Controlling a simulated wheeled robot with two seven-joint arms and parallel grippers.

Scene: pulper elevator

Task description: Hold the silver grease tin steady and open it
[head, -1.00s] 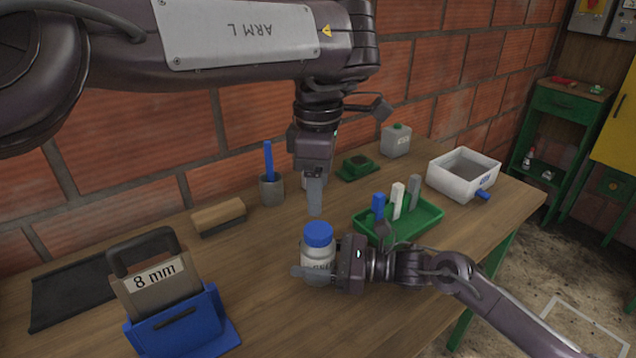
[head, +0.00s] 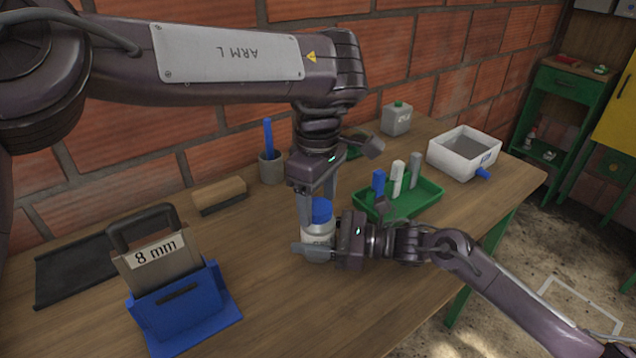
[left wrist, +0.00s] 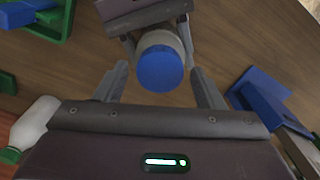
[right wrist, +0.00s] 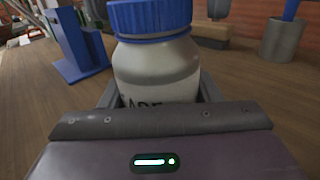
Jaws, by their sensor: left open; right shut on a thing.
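A pale jar with a blue lid (head: 319,238) stands upright on the wooden bench; part of its dark lettering shows in the right wrist view (right wrist: 155,75), but I cannot read it fully. No plainly silver tin shows. My right gripper (head: 318,250) is shut around the jar's body from the right. My left gripper (head: 318,208) points down from above, open, with its fingers on either side of the blue lid. In the left wrist view the lid (left wrist: 160,68) sits between the fingertips with gaps beside it. I cannot tell whether a finger touches it.
A green tray (head: 425,205) with upright blue, white and grey pieces stands close right. A brush (head: 220,193), a grey cup (head: 271,168) and a white basin (head: 465,155) line the back.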

